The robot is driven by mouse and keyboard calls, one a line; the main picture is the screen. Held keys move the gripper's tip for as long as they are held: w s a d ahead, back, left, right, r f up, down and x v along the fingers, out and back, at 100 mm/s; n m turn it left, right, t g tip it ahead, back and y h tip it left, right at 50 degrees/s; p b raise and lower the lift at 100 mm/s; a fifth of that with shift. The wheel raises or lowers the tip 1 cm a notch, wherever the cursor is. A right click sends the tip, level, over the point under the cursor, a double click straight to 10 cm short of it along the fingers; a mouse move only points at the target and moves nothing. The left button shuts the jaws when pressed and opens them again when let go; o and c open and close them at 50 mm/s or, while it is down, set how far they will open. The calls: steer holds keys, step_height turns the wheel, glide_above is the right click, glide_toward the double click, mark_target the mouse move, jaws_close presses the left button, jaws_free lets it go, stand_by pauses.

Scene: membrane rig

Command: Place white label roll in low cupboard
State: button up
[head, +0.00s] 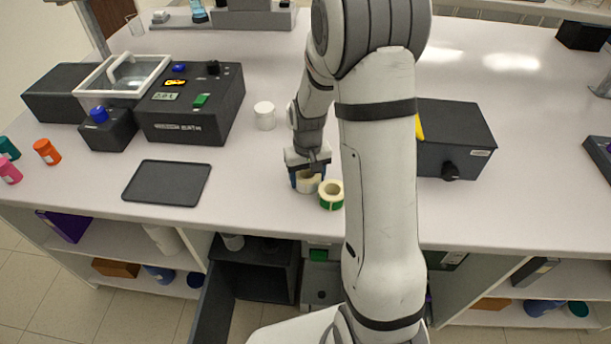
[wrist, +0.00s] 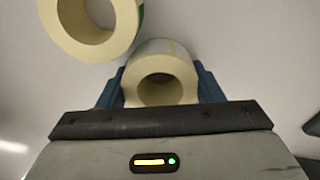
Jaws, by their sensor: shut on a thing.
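My gripper (head: 307,182) is at the bench top near its front edge, with its jaws shut on the white label roll (head: 309,185). In the wrist view the white label roll (wrist: 160,78) sits between the two blue fingers, its core hole facing the camera. I cannot tell whether it still touches the bench. A roll with a green outside (head: 331,195) stands on the bench just to the right of the held roll. The low cupboard (head: 268,250) is below the bench top, with a dark inside and its door (head: 215,305) standing open to the left.
A dark tray (head: 166,183) lies to the left on the bench. A white jar (head: 264,115) and a black device box (head: 195,105) stand behind it. Another black box (head: 455,140) stands right of my arm. Open shelves (head: 120,240) flank the cupboard.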

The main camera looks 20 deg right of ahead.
steer(key=shift+f, duration=0.1)
steer(key=o, duration=0.5)
steer(key=shift+f, duration=0.1)
steer(key=o, duration=0.5)
